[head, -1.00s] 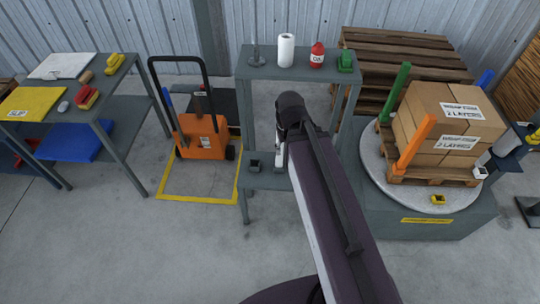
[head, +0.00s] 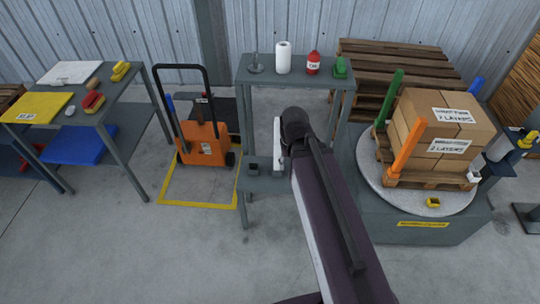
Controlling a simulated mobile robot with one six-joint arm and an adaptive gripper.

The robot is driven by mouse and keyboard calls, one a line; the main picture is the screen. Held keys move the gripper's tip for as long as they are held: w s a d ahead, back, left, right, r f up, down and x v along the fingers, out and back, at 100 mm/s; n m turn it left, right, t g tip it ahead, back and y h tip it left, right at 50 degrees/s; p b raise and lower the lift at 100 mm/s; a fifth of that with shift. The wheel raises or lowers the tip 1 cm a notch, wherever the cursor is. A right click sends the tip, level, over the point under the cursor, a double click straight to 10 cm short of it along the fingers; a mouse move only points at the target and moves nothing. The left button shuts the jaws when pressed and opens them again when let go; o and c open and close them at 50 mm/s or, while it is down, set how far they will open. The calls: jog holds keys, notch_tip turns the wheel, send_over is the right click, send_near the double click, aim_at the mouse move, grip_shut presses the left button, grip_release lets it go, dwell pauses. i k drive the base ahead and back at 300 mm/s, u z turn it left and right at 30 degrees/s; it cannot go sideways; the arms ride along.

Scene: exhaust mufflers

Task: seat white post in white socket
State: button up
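The white post (head: 278,136) stands upright at the end of my arm, just left of the dark wrist, in front of the grey table. My gripper (head: 281,163) is at its lower part and seems shut on it; the fingers are mostly hidden by my arm. The white socket (head: 473,177) is at the right front edge of the round turntable (head: 373,185), beside the pallet of boxes. It is well to the right of my gripper and is empty.
A yellow socket (head: 432,202) is empty at the turntable's front. A dark socket (head: 252,164) sits on the grey table's lower shelf (head: 262,184). The floor in front is clear.

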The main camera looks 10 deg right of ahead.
aim_at(458, 129)
jog(key=z, duration=0.05)
jog(key=i, duration=0.9)
jog(key=u, duration=0.75)
jog(key=k, duration=0.65)
